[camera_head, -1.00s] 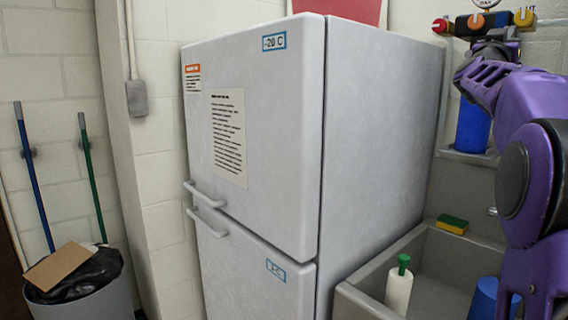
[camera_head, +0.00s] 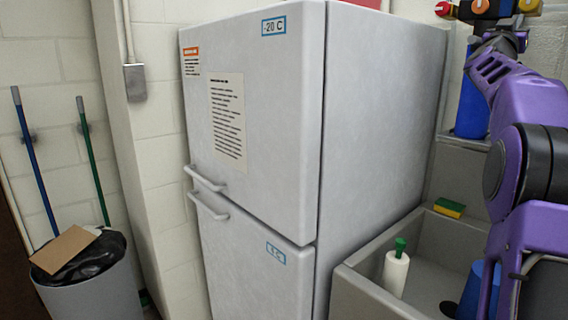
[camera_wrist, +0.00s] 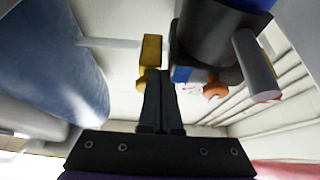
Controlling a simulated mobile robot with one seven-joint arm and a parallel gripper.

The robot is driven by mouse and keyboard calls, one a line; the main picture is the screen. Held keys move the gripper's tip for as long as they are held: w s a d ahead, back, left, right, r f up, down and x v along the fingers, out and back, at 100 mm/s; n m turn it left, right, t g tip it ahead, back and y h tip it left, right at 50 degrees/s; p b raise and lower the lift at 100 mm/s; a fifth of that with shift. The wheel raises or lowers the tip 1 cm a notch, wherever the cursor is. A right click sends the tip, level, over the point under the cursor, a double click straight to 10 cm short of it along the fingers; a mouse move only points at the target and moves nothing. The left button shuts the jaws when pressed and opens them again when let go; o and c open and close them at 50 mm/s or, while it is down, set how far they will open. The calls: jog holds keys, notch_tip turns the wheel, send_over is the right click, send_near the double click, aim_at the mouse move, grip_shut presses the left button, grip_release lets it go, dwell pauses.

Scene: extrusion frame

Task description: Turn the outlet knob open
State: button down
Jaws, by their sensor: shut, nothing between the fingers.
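A row of knobs on a dark valve body (camera_head: 490,8) is at the top right of the head view, cut by the frame edge. It has a red knob (camera_head: 445,8), an orange knob (camera_head: 481,6) and a yellow-orange knob (camera_head: 528,5). No label is readable, so I cannot tell which is the outlet knob. In the wrist view my gripper (camera_wrist: 161,72) is shut and empty. Its fingertips overlap the lower edge of a yellow knob (camera_wrist: 151,48); I cannot tell if they touch. An orange knob (camera_wrist: 215,89) is to their right. In the head view my arm hides the fingertips.
A large fridge (camera_head: 380,120) stands left of the sink (camera_head: 365,290). The sink area holds a sponge (camera_head: 449,208), a white bottle (camera_head: 396,272) and a blue container (camera_head: 472,290). A blue cylinder (camera_head: 471,105) stands below the valve. A bin (camera_head: 90,295) is at the left.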

jog(key=shift+s+r, duration=0.15)
jog(key=shift+r, duration=0.2)
dwell(0.4)
jog(key=shift+s+d, duration=0.65)
jog(key=shift+s, duration=0.05)
jog(key=shift+s+d+r, duration=0.15)
jog(key=shift+s+d, duration=0.05)
jog(key=shift+s, duration=0.1)
dwell(0.5)
